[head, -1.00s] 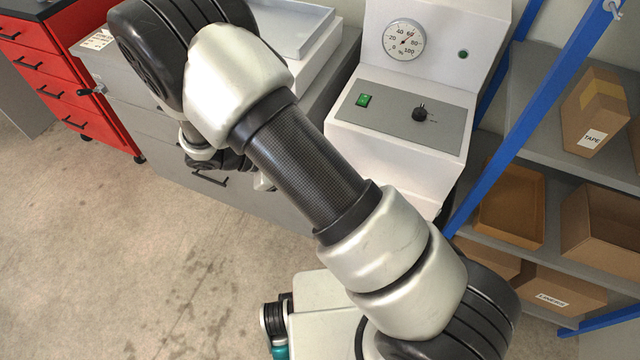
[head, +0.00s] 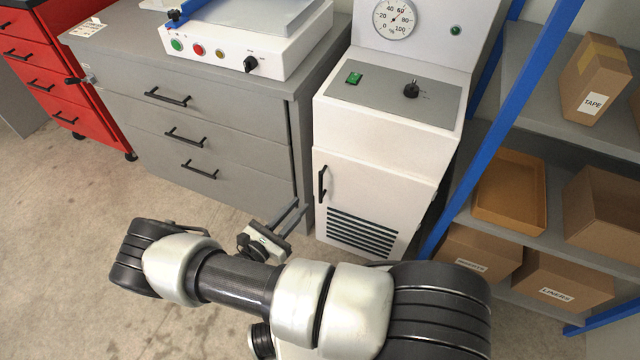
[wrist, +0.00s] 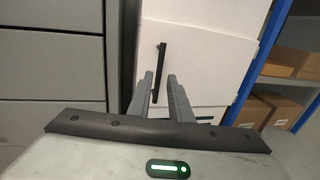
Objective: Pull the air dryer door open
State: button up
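The air dryer is a white cabinet with a dial on top. Its door (head: 370,195) is shut, with a black vertical handle (head: 322,184) at its left edge and dark vent slots below. My gripper (head: 296,212) is in front of the lower left of the dryer, with its two fingers apart and nothing between them. In the wrist view, the door (wrist: 198,65) faces me and the handle (wrist: 160,70) lies just beyond the open fingers (wrist: 162,85), nearer the left one. The handle looks apart from the fingers.
A grey drawer cabinet (head: 215,135) with black handles stands left of the dryer, bearing a white machine (head: 240,45). A red drawer unit (head: 50,80) is at the far left. A blue-framed shelf (head: 540,110) with boxes stands close on the right. The floor (head: 60,240) in front is clear.

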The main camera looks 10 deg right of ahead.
jog(key=b+x, duration=0.1)
jog(key=x, duration=1)
jog(key=shift+w+d, duration=0.25)
jog(key=shift+c, duration=0.4)
grip_shut()
